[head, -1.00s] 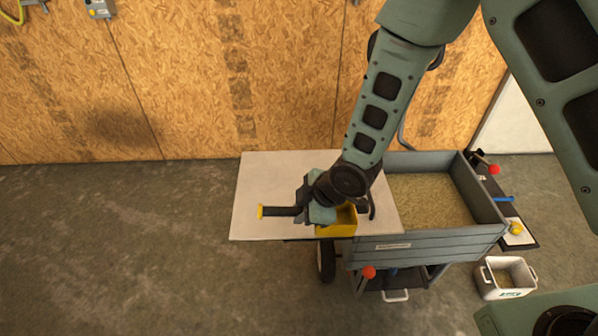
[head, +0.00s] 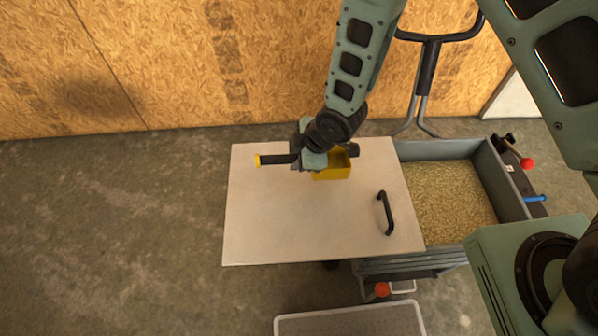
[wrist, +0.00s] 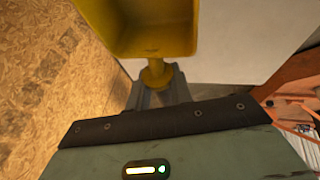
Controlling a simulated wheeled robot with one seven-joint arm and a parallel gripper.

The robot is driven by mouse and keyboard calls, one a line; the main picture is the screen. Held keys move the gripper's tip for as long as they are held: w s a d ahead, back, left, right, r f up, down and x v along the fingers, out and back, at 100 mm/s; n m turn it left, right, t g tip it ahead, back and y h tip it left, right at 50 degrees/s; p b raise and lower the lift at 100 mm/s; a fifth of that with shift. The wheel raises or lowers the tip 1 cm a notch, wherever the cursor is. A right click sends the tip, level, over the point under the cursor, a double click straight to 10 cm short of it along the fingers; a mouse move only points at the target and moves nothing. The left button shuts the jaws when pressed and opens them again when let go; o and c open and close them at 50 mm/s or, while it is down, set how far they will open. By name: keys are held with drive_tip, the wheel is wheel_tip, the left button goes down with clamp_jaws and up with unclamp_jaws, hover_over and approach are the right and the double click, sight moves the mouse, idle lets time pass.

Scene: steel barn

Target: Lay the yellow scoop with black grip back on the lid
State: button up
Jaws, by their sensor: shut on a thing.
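The yellow scoop (head: 333,168) has a box-shaped yellow bowl and a black grip (head: 275,160) with a yellow end cap pointing left. My gripper (head: 309,158) is shut on the scoop near where the grip meets the bowl. The scoop is over the far part of the pale lid (head: 290,225); whether it touches the lid cannot be told. The lid has a black handle (head: 388,213) near its right edge. In the wrist view the scoop's yellow bowl (wrist: 150,45) and collar show in front of my gripper (wrist: 158,88), with the pale lid behind.
The lid covers the left part of a grey cart with a bin of grain (head: 448,200) at the right. A push handle (head: 428,75) rises behind it, near the wood-panel wall (head: 150,60). A grey-rimmed tray (head: 350,320) is at the bottom. The lid's front half is clear.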

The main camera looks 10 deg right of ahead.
drive_tip(key=shift+f+p, duration=0.35)
drive_tip(key=shift+f, duration=2.9)
drive_tip(key=shift+f, duration=0.15)
drive_tip(key=o, duration=0.9)
